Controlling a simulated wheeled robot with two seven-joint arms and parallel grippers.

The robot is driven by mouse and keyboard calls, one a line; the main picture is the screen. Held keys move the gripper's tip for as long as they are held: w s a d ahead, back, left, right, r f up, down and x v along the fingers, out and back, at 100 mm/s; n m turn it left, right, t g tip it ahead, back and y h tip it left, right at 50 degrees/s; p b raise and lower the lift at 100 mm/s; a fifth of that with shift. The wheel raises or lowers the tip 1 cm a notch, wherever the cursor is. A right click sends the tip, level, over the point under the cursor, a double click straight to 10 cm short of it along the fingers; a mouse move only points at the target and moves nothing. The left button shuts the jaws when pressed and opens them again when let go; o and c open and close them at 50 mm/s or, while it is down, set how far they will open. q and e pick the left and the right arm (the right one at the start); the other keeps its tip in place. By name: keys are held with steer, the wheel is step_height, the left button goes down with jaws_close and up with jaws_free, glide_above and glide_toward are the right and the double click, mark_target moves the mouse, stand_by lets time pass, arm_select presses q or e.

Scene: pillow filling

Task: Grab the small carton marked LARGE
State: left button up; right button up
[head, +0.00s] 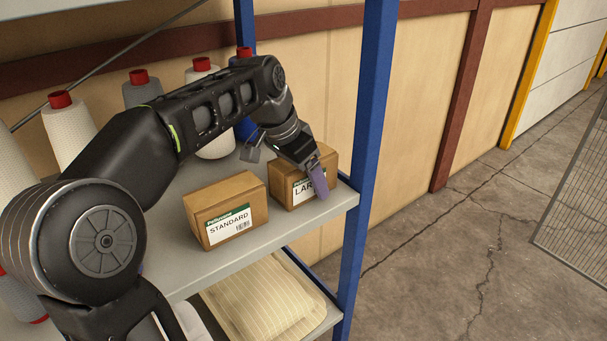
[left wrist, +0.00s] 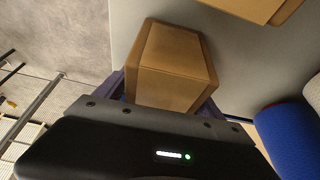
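The small brown carton marked LARGE (head: 282,191) stands upright near the right end of the shelf; the finger in front hides part of its label. It also shows in the left wrist view (left wrist: 174,62). My left gripper (head: 317,178) reaches down to it, one purple finger before the label and the other hidden in the head view. In the left wrist view the purple fingers stand apart on either side of the carton. They look open around it; whether they touch it is unclear. My right gripper is not in view.
A carton marked STANDARD (head: 227,211) stands close to the left. White, grey and blue spools with red tops (head: 139,90) line the back. A blue post (head: 369,150) rises at the shelf's right end. A striped pillow (head: 262,300) lies on the lower shelf.

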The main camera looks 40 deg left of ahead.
arm_select(q)
steer(key=c, duration=1.4)
steer(key=shift+o, duration=0.2)
steer(key=shift+r, duration=0.1)
steer(key=shift+r, duration=0.85)
steer(key=shift+s+d+r+b, duration=0.1)
steer(key=shift+d+r+b, duration=0.3)
steer(key=shift+r, duration=0.35)
steer(key=s+d+b, duration=0.1)
steer(key=s+d, duration=0.1)
steer(key=d, duration=0.6)
steer(key=s+d+b, duration=0.2)
steer(key=s+d, duration=0.1)
steer(key=d, duration=0.5)
steer(key=shift+d, duration=0.25)
